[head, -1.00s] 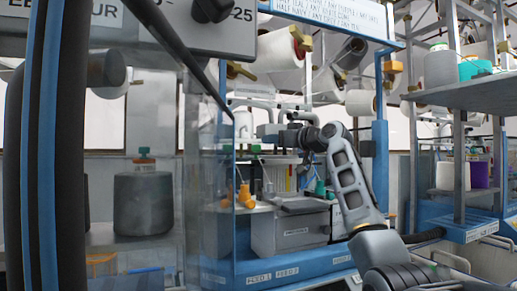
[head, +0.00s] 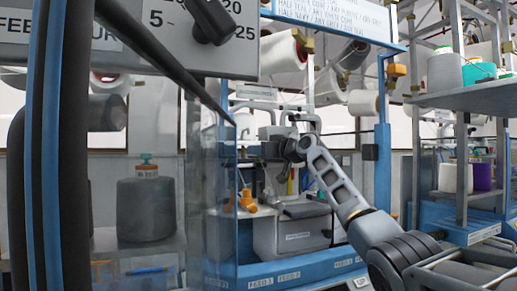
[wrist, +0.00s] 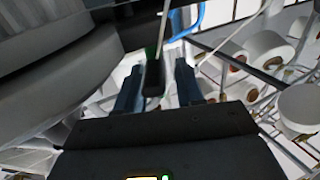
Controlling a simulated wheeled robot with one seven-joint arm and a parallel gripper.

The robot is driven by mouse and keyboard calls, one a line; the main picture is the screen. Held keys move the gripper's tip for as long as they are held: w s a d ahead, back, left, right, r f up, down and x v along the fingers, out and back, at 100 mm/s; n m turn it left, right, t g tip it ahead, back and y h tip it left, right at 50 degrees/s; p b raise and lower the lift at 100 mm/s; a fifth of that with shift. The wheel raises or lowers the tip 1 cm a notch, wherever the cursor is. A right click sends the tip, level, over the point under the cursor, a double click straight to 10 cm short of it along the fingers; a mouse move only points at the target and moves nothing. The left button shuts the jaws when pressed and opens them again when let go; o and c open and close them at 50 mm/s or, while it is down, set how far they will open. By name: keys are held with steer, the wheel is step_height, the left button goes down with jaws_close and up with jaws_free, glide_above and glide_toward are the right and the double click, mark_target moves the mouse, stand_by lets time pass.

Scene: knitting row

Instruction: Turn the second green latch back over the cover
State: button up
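My gripper (wrist: 160,78) shows in the wrist view with its two blue-grey fingers apart. A dark bar with a thin pale rod (wrist: 153,76) lies in line with the gap between them; I cannot tell whether it touches a finger. A small green part (wrist: 168,36) shows just beyond the fingertips, mostly hidden; I cannot tell whether it is the second green latch. In the head view my gripper (head: 256,151) is at the machine behind the clear panel, small and partly hidden. The cover and latches cannot be made out clearly there.
A clear panel (head: 211,200) and blue frame post (head: 382,150) stand around the machine. An orange part (head: 246,198) and a grey box (head: 290,235) are below my gripper. Yarn cones (wrist: 268,48) hang on racks at right in the wrist view. A large grey body (wrist: 50,70) is close at left.

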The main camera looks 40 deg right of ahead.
steer(key=shift+w, duration=0.15)
jaws_close()
stand_by(0.4)
